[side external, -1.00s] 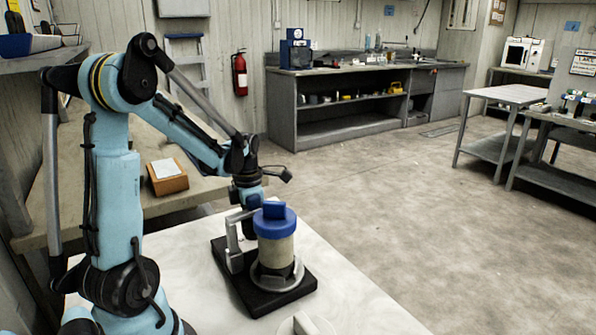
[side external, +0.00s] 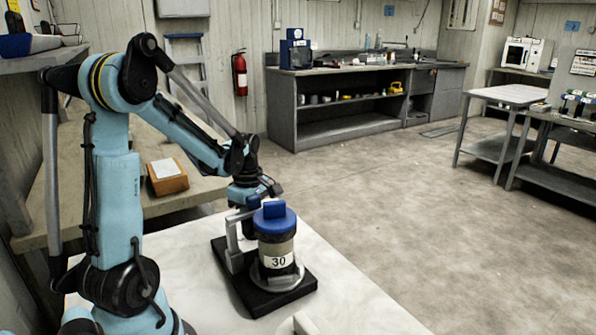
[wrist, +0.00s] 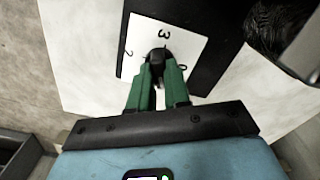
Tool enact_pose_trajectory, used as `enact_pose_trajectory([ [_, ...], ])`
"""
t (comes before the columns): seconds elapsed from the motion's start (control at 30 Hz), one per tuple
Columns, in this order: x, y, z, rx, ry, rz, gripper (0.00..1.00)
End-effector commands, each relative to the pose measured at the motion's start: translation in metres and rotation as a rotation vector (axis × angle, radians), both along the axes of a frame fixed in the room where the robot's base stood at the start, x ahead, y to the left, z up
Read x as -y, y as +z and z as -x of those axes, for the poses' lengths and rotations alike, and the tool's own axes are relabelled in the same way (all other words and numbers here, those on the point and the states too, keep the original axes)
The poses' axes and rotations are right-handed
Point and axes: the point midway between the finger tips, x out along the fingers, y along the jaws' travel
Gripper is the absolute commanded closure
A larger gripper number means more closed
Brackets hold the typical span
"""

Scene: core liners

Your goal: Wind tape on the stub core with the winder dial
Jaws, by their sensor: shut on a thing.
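The winder stands on a black base (side external: 292,294) on the white table. On it is an upright core (side external: 275,249) with a blue cap (side external: 274,219), a label reading 30 (side external: 278,262) and a dark grey band. In the wrist view, my gripper (wrist: 158,73) has green fingers shut on the black dial knob (wrist: 156,53). The knob sits on a white dial plate (wrist: 186,34) with numbers; a 3 shows above the knob. In the side view my fingers and the dial are hidden behind the cap and core. A dark, glossy round surface (wrist: 275,25) shows at upper right in the wrist view.
A grey upright (side external: 233,245) stands beside the core. A white part (side external: 296,324) shows at the table's bottom edge, cut off by the frame. The white table (side external: 345,300) is bare right of the base. An orange-brown box (side external: 168,184) sits on the bench behind.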

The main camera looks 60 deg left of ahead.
Motion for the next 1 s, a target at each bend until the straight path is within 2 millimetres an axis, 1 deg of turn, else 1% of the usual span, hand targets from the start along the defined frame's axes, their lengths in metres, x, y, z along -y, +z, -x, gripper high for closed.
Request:
enact_pose_trajectory([
  [0.1, 0.0005, 0.0001, -0.0004, 0.001, -0.062, 0.002, 1.0],
  [0.33, 0.0005, 0.0001, -0.0004, 0.001, -0.134, 0.002, 1.0],
  [0.87, 0.0006, 0.0001, -0.0004, 0.001, -0.155, 0.002, 1.0],
  [0.9, 0.0006, 0.0001, -0.0004, 0.001, -0.155, 0.002, 0.79],
  [1.0, 0.0005, 0.0001, -0.0003, 0.001, -0.155, 0.002, 0.63],
])
